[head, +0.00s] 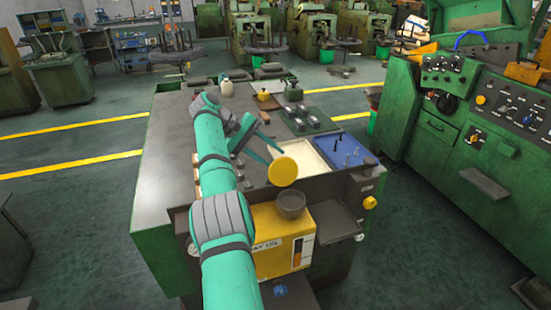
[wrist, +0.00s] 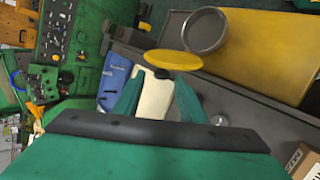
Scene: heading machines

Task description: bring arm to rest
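My arm (head: 212,150) reaches forward from the bottom of the head view, bent over the left part of the workbench. My gripper (head: 275,157) is above the bench, pointing to the right and toward its near edge. In the wrist view, its two green fingers (wrist: 160,82) stand apart with a gap between them. A yellow disc (head: 283,171) with a small dark part behind it lies just beyond the fingertips; it also shows in the wrist view (wrist: 172,60). I cannot tell whether the fingers touch it.
A grey bowl (head: 291,204) sits on a yellow box (head: 275,236) at the bench's near side. A blue tray (head: 345,149) and a cream tray (head: 308,156) lie right of my gripper. Bottles stand farther back. A green machine (head: 475,125) stands at right; floor is clear between.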

